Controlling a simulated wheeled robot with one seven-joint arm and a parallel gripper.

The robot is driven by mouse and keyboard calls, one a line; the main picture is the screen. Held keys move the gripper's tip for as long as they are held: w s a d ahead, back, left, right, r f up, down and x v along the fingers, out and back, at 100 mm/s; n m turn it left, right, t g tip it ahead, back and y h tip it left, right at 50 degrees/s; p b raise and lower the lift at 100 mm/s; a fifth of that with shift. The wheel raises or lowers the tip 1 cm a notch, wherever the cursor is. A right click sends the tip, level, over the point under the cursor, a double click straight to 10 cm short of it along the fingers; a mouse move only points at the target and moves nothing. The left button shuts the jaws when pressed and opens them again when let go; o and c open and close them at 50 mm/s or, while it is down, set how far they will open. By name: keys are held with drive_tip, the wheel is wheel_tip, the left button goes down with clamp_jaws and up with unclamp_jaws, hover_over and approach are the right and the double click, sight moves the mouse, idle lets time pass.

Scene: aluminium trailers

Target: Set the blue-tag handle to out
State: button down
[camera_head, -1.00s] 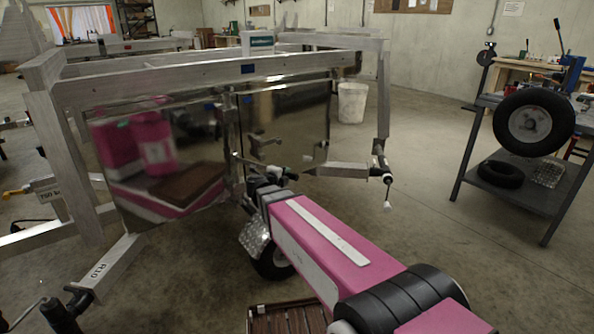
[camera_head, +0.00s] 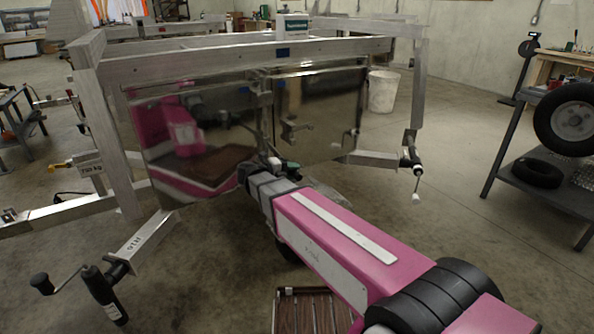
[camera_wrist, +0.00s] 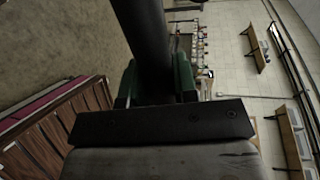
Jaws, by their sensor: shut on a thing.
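The trailer's polished left door panel (camera_head: 200,135) and right panel (camera_head: 322,112) stand upright, with metal latch rods (camera_head: 266,110) between them. My gripper (camera_head: 280,165) is low in front of the seam between the panels. In the wrist view its green-sided fingers (camera_wrist: 158,85) are shut on a dark round handle bar (camera_wrist: 147,40). My arm hides much of the grip in the head view, and no tag shows on the held bar.
A crank (camera_head: 415,175) sticks out on a bracket at the right, and another crank (camera_head: 65,285) stands at the lower left. A slatted brown tray (camera_head: 312,312) lies below my arm. A shelf with a tyre (camera_head: 572,120) is at the right. Floor between is clear.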

drive_tip(key=shift+a, duration=0.1)
idle(0.3)
drive_tip(key=c, duration=0.9)
unclamp_jaws()
drive_tip(key=v, duration=1)
drive_tip(key=shift+s+a, duration=0.2)
drive_tip(key=shift+a, duration=0.15)
